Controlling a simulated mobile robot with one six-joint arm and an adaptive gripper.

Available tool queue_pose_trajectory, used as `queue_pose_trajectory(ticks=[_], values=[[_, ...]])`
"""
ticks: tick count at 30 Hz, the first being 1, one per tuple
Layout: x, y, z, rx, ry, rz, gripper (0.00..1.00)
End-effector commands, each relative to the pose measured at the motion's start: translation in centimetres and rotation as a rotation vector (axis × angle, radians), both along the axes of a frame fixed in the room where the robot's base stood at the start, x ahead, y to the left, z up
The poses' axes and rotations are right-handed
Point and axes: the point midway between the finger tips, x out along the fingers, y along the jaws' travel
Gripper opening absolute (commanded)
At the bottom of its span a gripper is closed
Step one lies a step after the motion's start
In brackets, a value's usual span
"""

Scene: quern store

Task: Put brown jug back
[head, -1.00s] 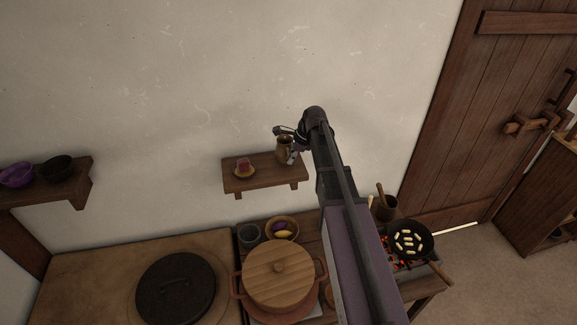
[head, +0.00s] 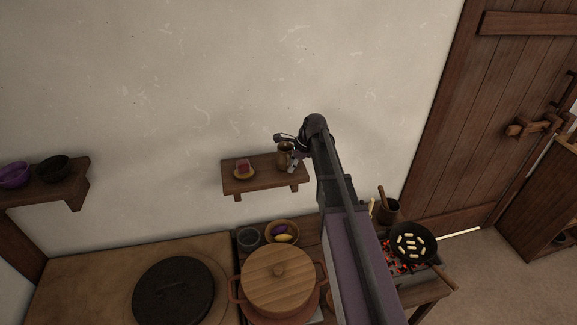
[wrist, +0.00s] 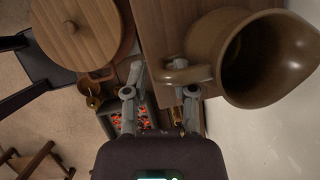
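The brown jug (head: 285,152) is upright at the right end of the small wall shelf (head: 238,184), and looks to be standing on it. In the wrist view the jug (wrist: 265,55) fills the upper right, its mouth towards the camera and its handle (wrist: 190,75) pointing left. My gripper (wrist: 158,88) is open at the handle. One finger is close against or inside the handle loop; the other is apart from it, to the left, with a clear gap. In the head view my arm partly hides the gripper.
The wall is close behind the shelf.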

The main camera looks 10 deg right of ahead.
Motion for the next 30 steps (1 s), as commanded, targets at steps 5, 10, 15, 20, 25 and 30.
queue_pose_trajectory(ticks=[5,10,15,20,25,30], values=[[0.0,0.0,0.0,0.0,0.0,0.0,0.5],[0.0,0.0,0.0,0.0,0.0,-0.001,0.5],[0.0,-0.1,0.3,0.0,-0.001,-0.001,0.5],[-0.1,-0.3,1.0,0.0,-0.001,-0.001,0.5],[-0.2,-0.8,2.2,0.0,0.0,-0.002,0.5],[-0.4,-1.3,3.7,0.0,0.0,-0.002,0.5]])
